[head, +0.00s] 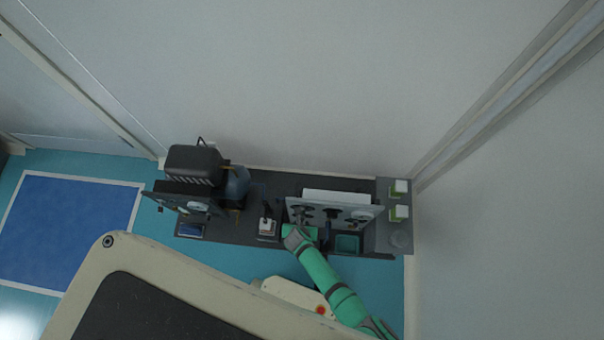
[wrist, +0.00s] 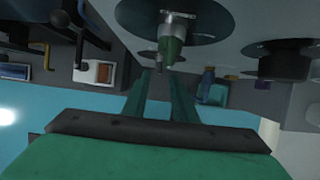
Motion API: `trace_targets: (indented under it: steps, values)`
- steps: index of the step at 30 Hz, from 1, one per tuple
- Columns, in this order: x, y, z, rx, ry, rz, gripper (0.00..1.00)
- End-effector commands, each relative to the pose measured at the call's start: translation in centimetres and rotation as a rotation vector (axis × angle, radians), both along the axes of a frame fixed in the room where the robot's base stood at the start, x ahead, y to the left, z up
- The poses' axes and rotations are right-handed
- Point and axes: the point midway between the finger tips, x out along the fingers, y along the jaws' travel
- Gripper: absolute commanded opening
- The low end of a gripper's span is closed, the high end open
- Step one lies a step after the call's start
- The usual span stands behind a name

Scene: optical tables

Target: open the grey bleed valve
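A grey panel (head: 345,214) with several dark round fittings stands on the bench in the head view. In the wrist view, a fitting with a silver stem and dark green tip (wrist: 171,45) sits on a large black disc (wrist: 205,20). I cannot tell for certain which fitting is the grey bleed valve. My gripper (wrist: 162,78) has two green fingers with a gap between them, and nothing shows held. The fingertips are near the green-tipped fitting, just below it in the picture; contact is unclear. In the head view my gripper is at the panel's lower left, its fingertips hidden.
Another black round fitting (wrist: 285,62) is to the right. A white-and-orange switch box (wrist: 97,72) and black levers (wrist: 80,25) are to the left. In the head view, a dark machine (head: 195,165) stands left, and a green tray (head: 347,244) lies right of my gripper.

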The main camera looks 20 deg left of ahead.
Motion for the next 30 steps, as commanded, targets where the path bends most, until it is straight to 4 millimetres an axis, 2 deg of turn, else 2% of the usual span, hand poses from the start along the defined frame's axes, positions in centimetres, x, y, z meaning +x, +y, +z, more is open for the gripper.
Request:
trace_targets:
  steps: [6,12,19,28,29,30]
  values:
    - [1.1,0.4,-3.0,0.0,0.001,-0.002,0.25]
    - [2.0,0.6,-5.0,0.001,0.0,-0.003,0.25]
    - [2.4,0.7,-6.0,0.002,0.0,-0.001,0.25]
    - [2.4,0.7,-6.1,0.002,0.0,-0.001,0.25]
    - [2.4,0.7,-6.1,0.002,0.0,-0.001,0.21]
    - [2.4,0.7,-6.1,0.002,0.0,-0.001,0.11]
